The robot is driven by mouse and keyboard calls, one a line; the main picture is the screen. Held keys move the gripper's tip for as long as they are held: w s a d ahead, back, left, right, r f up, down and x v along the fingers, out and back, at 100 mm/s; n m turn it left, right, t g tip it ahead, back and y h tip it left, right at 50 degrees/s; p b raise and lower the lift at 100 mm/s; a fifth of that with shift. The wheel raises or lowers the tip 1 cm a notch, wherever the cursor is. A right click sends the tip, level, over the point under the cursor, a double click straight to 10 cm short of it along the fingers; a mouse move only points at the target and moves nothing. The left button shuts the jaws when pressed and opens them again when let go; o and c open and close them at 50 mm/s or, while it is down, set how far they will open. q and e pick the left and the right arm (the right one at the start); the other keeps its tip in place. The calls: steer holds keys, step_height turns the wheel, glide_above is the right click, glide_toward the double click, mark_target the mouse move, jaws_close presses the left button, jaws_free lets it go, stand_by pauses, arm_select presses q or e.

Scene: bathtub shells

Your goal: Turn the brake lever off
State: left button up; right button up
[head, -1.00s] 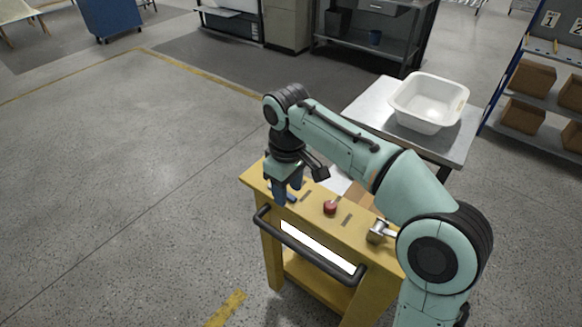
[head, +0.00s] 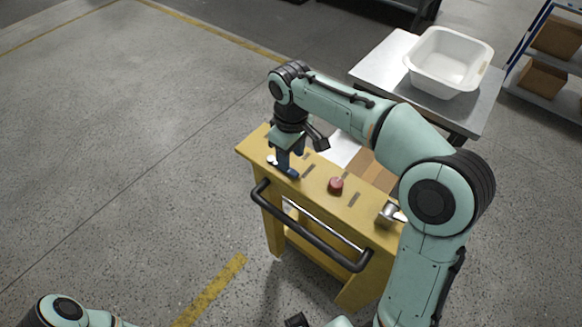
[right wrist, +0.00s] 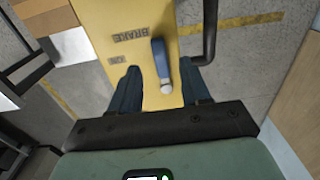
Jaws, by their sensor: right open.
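The brake lever (head: 291,173) is a blue handle with a silver round end, on the top of the yellow cart (head: 318,182). The lever also shows in the right wrist view (right wrist: 160,60), beside a BRAKE label (right wrist: 130,34) and a smaller label. My right gripper (head: 284,165) points down over the lever at the cart's far left end. In the right wrist view its two dark blue fingers (right wrist: 160,72) are open, one on each side of the lever, with gaps between. The fingers of my left gripper are not visible.
A red button (head: 336,186) and a silver part (head: 388,214) sit farther along the cart top. A black handle bar (head: 310,230) runs along its near side. A white basin (head: 446,65) stands on a metal table (head: 480,118) behind. The floor to the left is clear.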

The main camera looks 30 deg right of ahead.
mark_target(291, 171)
step_height(291, 171, down, 5)
steer(key=shift+w+f+b, duration=0.1)
steer(key=shift+b, duration=0.2)
jaws_close()
